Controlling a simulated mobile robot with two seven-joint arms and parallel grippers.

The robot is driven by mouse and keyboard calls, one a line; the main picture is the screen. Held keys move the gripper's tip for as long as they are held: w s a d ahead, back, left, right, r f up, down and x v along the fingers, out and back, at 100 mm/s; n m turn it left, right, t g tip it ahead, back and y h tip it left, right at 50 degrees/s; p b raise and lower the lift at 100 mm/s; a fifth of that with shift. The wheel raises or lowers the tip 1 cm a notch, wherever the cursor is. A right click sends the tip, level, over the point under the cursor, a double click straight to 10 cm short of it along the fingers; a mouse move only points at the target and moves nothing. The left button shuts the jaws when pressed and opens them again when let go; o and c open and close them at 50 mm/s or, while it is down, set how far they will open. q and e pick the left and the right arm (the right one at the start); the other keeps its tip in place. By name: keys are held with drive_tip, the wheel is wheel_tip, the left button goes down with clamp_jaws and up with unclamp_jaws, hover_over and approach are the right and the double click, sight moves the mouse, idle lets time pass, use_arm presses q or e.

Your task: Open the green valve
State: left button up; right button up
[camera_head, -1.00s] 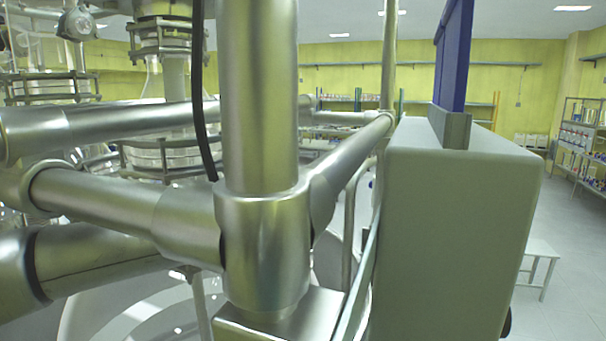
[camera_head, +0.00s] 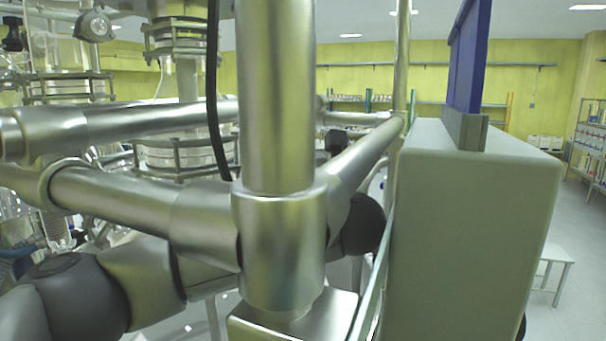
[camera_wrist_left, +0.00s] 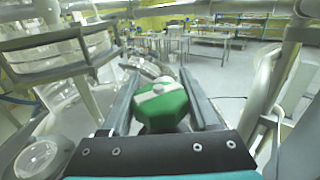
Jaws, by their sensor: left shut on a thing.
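The green valve (camera_wrist_left: 163,110) is a bright green knob with a pale bar across its top. It shows in the left wrist view, between the two fingers of my left gripper (camera_wrist_left: 160,80). The gripper is shut on it, with one dark finger on each side. The valve's stem and lower part are hidden behind the gripper's body. In the head view neither the valve nor my left gripper shows; metal pipes and the post cover that area. My right gripper is in neither view.
A thick metal post (camera_head: 275,100) and horizontal pipes (camera_head: 130,120) stand close in front. A large pale box (camera_head: 470,240) blocks the right side. Glass vessels (camera_wrist_left: 45,55) are left of the gripper in the wrist view. Open floor (camera_head: 585,255) lies far right.

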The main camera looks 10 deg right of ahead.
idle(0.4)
use_arm(q)
drive_tip(key=o, duration=1.4)
drive_tip(key=shift+h, duration=0.3)
